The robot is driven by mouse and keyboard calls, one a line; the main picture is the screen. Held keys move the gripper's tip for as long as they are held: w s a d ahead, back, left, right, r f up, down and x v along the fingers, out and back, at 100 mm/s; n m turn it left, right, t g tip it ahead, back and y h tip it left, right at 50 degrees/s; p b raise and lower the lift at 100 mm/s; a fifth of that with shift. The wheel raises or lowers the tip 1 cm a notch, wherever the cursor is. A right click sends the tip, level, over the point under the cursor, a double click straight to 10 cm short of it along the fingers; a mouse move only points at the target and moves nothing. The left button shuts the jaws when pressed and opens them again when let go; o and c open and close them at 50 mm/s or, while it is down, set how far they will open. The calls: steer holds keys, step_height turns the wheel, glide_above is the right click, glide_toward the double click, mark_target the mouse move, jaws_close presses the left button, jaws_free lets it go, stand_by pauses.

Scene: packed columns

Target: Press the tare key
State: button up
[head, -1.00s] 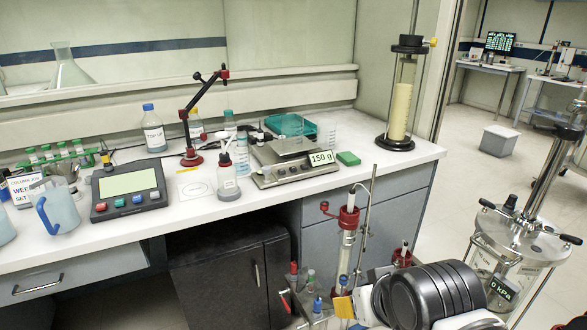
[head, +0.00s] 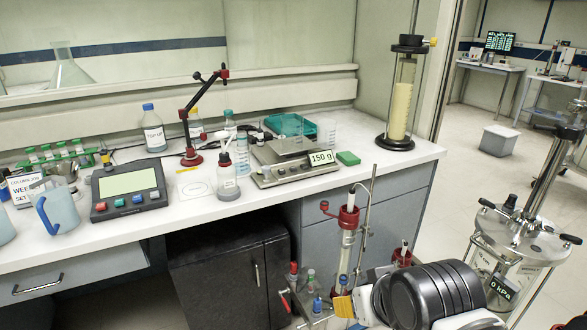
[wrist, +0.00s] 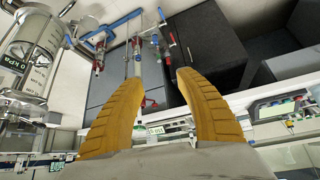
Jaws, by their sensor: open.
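The balance (head: 290,160) stands on the white bench, left of the green block. It has a flat metal pan and a display reading 150 g (head: 321,157). A small key-like spot (head: 266,172) shows on its front left; I cannot read a label, so I cannot tell if it is the tare key. My gripper shows two yellow ribbed fingers, spread apart with nothing held, in the wrist view (wrist: 158,78). In the head view only a yellow finger part (head: 343,307) shows, low in front of the bench and well away from the balance.
A wash bottle (head: 228,178) stands left of the balance, and a keyed console (head: 128,191) farther left. A teal tray (head: 290,125) lies behind. A red-capped column on a stand (head: 347,222) rises between my arm and the bench. A glass vessel (head: 510,250) stands right.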

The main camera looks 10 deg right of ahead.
stand_by(0.3)
jaws_close()
stand_by(1.1)
